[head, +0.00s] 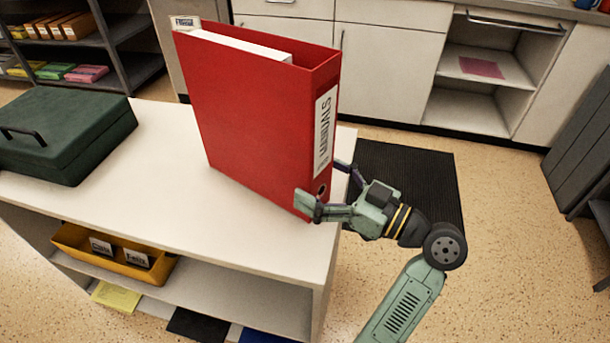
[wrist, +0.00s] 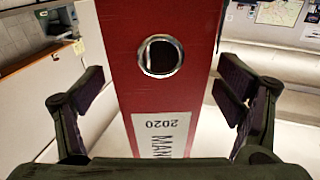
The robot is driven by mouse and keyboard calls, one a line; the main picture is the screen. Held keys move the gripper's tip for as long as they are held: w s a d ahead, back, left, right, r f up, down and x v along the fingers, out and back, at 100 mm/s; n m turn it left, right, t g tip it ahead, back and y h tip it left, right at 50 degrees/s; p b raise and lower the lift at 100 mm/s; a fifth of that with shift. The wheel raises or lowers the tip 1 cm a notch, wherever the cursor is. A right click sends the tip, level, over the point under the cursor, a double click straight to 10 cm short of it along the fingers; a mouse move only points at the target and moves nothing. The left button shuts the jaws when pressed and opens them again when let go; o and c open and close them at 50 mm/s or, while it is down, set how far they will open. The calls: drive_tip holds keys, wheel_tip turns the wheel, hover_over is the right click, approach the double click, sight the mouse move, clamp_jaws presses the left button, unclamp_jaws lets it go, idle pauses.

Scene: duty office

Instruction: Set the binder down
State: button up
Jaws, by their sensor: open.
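A red binder (head: 250,115) with a white spine label stands upright on the white tabletop (head: 150,190), near its right end. In the wrist view the binder's spine (wrist: 157,85) fills the middle, with its round finger hole and part of the label. My gripper (head: 322,188) is at the lower part of the spine, its fingers on either side of the binder. In the wrist view my gripper (wrist: 160,95) is open, with a visible gap between each finger and the spine. The binder's underside is hidden.
A dark green box (head: 65,130) with a handle lies at the left of the tabletop. A yellow bin (head: 110,258) sits on the shelf below. White cabinets (head: 385,75) stand behind, and a black mat (head: 405,180) lies on the floor. The tabletop between box and binder is clear.

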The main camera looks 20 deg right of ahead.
drive_tip(key=b+v, duration=0.1)
drive_tip(key=v, duration=0.7)
drive_tip(key=shift+b, duration=0.4)
drive_tip(key=shift+s+f, duration=0.1)
